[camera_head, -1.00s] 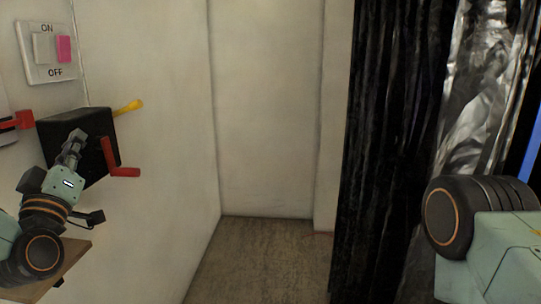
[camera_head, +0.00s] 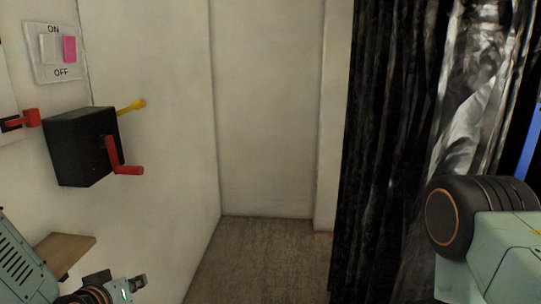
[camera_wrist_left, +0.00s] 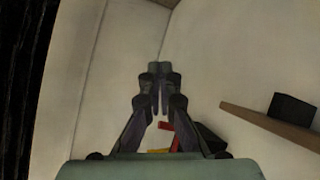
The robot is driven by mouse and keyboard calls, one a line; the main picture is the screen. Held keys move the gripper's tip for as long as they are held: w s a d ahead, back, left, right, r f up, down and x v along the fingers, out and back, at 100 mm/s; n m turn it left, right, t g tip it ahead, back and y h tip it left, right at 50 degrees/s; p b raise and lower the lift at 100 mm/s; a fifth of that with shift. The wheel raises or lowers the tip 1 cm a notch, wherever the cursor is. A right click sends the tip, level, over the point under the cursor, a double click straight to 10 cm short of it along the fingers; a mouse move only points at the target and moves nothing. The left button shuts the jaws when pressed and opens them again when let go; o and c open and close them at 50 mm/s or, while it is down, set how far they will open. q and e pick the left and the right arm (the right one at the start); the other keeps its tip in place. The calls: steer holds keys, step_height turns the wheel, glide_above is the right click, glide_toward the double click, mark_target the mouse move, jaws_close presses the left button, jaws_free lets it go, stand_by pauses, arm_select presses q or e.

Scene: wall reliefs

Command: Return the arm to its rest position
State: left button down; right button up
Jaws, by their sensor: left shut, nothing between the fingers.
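My left gripper (camera_head: 139,283) is low at the bottom left of the head view, below and to the right of the wooden shelf (camera_head: 66,252). In the left wrist view its fingers (camera_wrist_left: 160,78) are together with nothing between them. The black box (camera_head: 82,147) with a red crank handle (camera_head: 122,160) and a yellow lever (camera_head: 131,106) is on the left wall, above the gripper and apart from it. On my right side only a wheel-like arm joint and a green link show in the head view. The right gripper is out of the picture.
An ON/OFF switch plate (camera_head: 56,52) with a pink rocker is above the box. A red handle (camera_head: 31,118) is at the left edge. A black curtain (camera_head: 385,150) hangs on the right. The floor (camera_head: 262,262) between wall and curtain is clear.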

arm_select(q)
steer(key=s+d+f+m+g, duration=0.1)
steer(key=s+f+g, duration=0.3)
steer(key=s+f, duration=0.3)
steer(key=s+d+f+m+g, duration=0.1)
steer(key=s+f+g, duration=0.3)
steer(key=s, duration=1)
steer(key=s+d+f+m+g, duration=0.1)
steer(key=s+d+f+g, duration=0.1)
steer(key=s+f, duration=0.9)
steer(key=shift+s+d+g, duration=0.15)
steer(key=shift+d+g, duration=0.25)
steer(key=shift+g, duration=0.5)
